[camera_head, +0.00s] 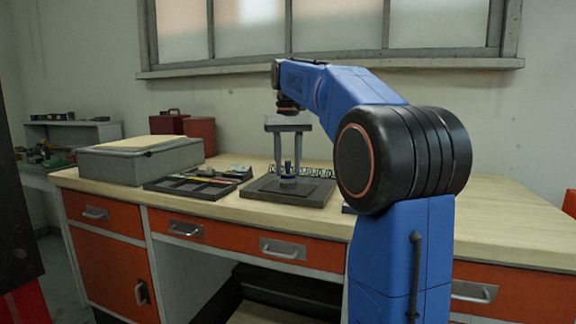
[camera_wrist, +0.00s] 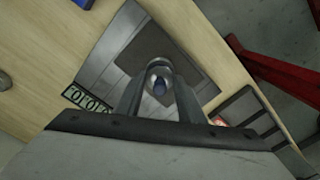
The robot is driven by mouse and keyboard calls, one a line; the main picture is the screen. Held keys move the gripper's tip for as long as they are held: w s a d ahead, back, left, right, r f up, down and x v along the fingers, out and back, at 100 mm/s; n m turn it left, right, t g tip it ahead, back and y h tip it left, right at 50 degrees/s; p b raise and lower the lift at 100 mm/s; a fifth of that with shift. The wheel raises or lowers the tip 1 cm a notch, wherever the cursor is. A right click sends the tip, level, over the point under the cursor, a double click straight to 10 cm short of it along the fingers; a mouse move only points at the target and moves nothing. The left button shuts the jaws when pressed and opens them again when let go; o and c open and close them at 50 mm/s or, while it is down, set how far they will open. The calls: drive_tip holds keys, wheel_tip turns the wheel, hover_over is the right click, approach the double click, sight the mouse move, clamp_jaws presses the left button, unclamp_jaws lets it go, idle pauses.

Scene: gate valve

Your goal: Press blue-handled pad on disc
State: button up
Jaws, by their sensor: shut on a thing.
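My gripper (camera_head: 288,168) points straight down over the bench, its two grey fingers shut on the handle of the blue-handled pad (camera_head: 288,180). The pad is upright, with a pale round base low over a dark square plate (camera_head: 262,188). In the wrist view the blue handle top (camera_wrist: 160,87) shows between the fingertips, with a pale rim around it. The disc cannot be made out; the pad and fingers cover the spot below. I cannot tell whether the pad touches what lies under it.
A dark divided tray (camera_head: 190,188) with small tools lies left of the plate. A grey box (camera_head: 140,165) stands further left. The bench right of my arm is clear.

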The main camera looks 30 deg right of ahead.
drive_tip(key=shift+f, duration=0.5)
idle(1.2)
drive_tip(key=shift+r, duration=3.5)
